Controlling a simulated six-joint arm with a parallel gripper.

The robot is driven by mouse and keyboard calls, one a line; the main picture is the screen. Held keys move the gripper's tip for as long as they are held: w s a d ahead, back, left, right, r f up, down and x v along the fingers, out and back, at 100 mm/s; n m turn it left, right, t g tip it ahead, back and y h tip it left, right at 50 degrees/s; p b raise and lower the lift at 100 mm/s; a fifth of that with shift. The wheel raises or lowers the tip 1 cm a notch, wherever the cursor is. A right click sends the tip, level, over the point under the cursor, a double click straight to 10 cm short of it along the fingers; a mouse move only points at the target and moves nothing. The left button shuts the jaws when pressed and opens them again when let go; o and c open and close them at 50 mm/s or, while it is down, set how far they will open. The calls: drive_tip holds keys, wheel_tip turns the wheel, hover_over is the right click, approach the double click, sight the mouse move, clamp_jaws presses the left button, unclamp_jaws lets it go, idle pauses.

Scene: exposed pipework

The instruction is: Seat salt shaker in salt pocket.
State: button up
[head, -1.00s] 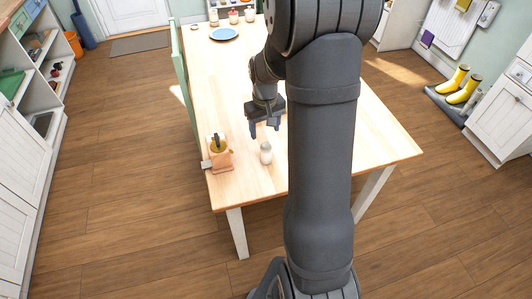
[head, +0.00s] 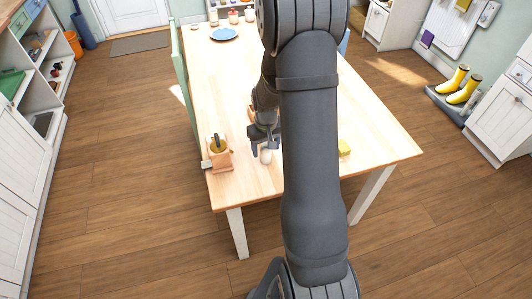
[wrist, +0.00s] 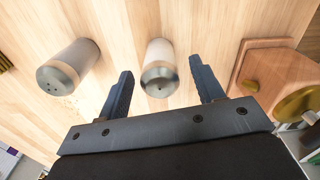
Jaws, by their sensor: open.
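A pale shaker (head: 265,157) with a grey metal cap stands on the table, just below my gripper (head: 264,148) in the head view. In the wrist view, this shaker (wrist: 161,66) shows a single hole and lies between the open fingers of my gripper (wrist: 161,78); contact cannot be told. A second similar shaker (wrist: 70,66) with several holes stands to its left, outside the fingers; my arm hides it in the head view. No label tells which is salt. A wooden holder (head: 223,166) with a yellow-topped item stands left of my gripper; its pockets cannot be made out clearly.
The wooden holder also shows at the right of the wrist view (wrist: 262,62), close to the right finger. A yellow block (head: 344,147) lies right of my arm. A blue plate (head: 223,34) and small jars (head: 233,17) are at the far end.

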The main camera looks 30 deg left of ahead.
drive_tip(key=c, duration=1.1)
drive_tip(key=shift+r, duration=0.1)
